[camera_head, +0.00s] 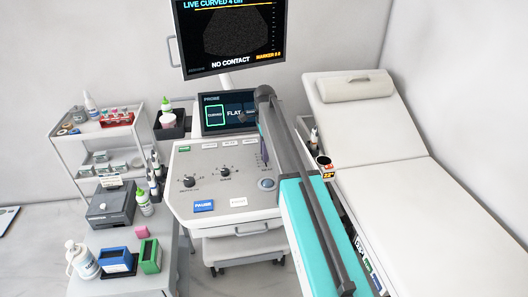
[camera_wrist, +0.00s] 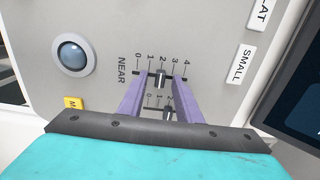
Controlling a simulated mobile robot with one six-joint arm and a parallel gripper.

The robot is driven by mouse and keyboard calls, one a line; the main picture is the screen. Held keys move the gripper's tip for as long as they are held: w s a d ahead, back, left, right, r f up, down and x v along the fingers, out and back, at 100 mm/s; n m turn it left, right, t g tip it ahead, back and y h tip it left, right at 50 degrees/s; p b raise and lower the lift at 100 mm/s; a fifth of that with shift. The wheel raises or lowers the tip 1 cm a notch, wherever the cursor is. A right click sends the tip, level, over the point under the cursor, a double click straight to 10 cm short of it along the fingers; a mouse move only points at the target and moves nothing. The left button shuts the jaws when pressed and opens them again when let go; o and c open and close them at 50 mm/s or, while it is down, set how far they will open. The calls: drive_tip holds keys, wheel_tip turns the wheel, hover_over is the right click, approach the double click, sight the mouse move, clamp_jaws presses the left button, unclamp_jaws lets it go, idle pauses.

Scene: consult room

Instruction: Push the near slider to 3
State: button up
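The near slider (camera_wrist: 161,82) is a small dark and silver knob in a short slot on the grey panel, beside the label NEAR. It stands at about the 2 mark of its 0 to 4 scale. My gripper (camera_wrist: 162,77) has two purple fingers, set apart with one on each side of this knob. I cannot tell whether either finger touches it. A second slider (camera_wrist: 168,114) lies below it between the fingers, partly hidden. In the head view my gripper (camera_head: 263,150) is at the right part of the console (camera_head: 208,160), and the arm hides most of the slider area.
A trackball (camera_wrist: 73,54) lies left of the slider in the wrist view. A SMALL button (camera_wrist: 240,64) and the dark touch screen (camera_wrist: 303,90) are to the right. In the head view the bed (camera_head: 390,130) is close to the arm's right side.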

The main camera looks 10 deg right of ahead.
drive_tip(key=shift+f, duration=0.15)
clamp_jaws()
drive_tip(key=shift+w, duration=1.05)
unclamp_jaws()
